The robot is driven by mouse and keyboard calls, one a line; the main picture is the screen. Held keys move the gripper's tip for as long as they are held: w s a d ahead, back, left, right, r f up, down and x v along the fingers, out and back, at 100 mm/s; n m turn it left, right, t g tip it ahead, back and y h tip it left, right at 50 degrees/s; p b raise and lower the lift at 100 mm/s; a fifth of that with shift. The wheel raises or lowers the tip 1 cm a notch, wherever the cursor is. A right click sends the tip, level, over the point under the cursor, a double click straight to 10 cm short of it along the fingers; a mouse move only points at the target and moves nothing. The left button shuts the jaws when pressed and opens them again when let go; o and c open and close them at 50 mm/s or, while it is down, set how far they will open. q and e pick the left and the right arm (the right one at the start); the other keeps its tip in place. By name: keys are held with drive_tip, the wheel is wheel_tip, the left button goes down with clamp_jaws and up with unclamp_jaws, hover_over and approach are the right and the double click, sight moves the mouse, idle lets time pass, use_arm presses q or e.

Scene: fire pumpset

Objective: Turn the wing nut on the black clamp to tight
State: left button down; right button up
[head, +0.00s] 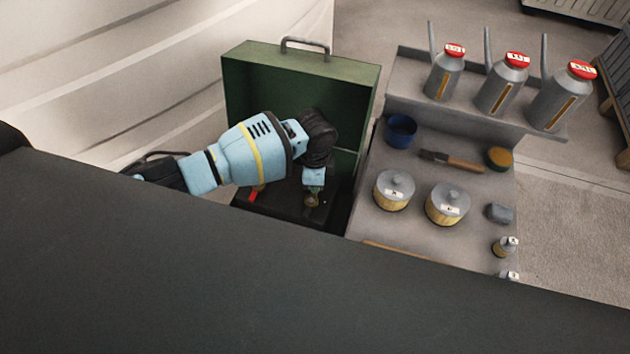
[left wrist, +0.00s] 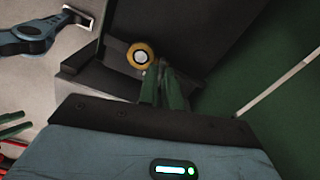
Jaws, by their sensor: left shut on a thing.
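My left gripper (head: 313,190) reaches down inside the open green case, over a black part that looks like the black clamp (head: 285,208). The brass piece also shows just under the gripper in the head view (head: 312,202). My right gripper is not in view.
The green case lid (head: 300,85) stands upright behind the arm. A red piece (head: 253,195) lies left of the gripper. To the right, a grey bench (head: 420,165) holds lidded pots (head: 446,205), a blue cup (head: 401,131) and a brush (head: 455,160). Oil cans (head: 503,85) stand on the shelf behind.

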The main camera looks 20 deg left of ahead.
use_arm(q)
drive_tip(key=shift+s+f, duration=0.1)
idle(0.5)
drive_tip(key=c, duration=1.6)
unclamp_jaws()
drive_tip(key=shift+r, duration=0.65)
wheel_tip(320, 180, up, 7)
drive_tip(key=shift+f+p, duration=0.15)
drive_tip(key=shift+p, duration=0.3)
